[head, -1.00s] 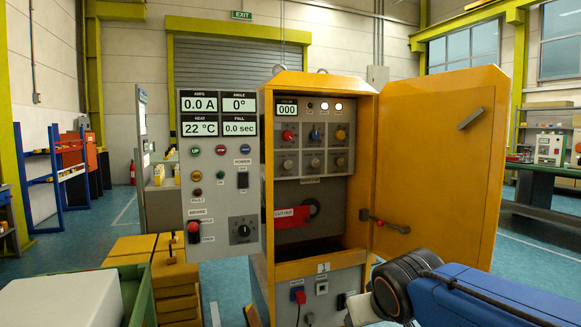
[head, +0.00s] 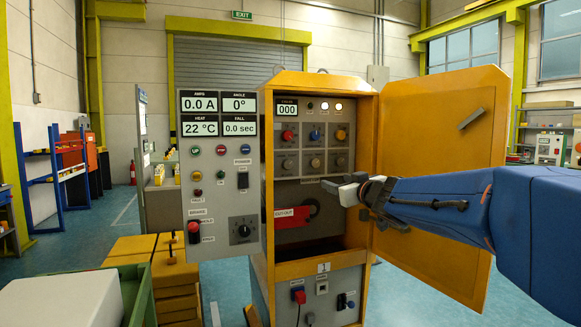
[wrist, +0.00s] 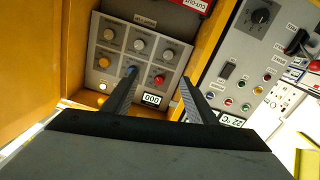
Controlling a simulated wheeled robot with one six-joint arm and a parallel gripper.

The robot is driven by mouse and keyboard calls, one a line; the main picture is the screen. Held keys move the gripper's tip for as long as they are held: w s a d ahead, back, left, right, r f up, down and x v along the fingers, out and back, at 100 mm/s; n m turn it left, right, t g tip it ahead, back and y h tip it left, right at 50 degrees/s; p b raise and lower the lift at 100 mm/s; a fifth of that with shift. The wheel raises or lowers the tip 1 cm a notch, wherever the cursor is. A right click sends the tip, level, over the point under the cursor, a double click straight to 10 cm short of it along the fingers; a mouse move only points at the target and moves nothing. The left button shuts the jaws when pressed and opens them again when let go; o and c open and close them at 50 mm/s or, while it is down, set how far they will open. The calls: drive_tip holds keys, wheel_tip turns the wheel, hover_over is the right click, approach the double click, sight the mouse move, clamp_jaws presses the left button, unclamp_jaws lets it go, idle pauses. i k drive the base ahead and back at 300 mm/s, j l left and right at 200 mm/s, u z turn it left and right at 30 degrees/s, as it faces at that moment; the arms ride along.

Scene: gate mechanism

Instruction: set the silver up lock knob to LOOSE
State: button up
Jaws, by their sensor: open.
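The yellow cabinet's inner panel (head: 301,148) has a top row of red, blue and yellow knobs. Below it is a row of silver knobs: left (head: 289,165), middle (head: 314,163) and right (head: 338,161). Their labels are too small to read, so I cannot tell which one is the up lock or its setting. In the wrist view the panel is upside down, with the silver knobs (wrist: 139,44) above the coloured ones. My gripper (head: 335,184) is open and empty in front of the cabinet, below the silver row. It also shows in the wrist view (wrist: 158,78), apart from the knobs.
The cabinet's open door (head: 440,140) stands to the right, behind my arm. A grey control panel (head: 217,210) with displays and switches flanks the left. A red cut-out label (head: 290,217) is below the knobs. A green-edged bin (head: 140,295) is at the lower left.

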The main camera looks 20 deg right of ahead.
sight(288, 165)
drive_tip(key=i+j, duration=0.1)
drive_tip(key=i, duration=0.35)
drive_tip(key=i+j, duration=0.15)
drive_tip(key=i, duration=0.3)
drive_tip(key=i+j, duration=0.1)
drive_tip(key=i, duration=0.3)
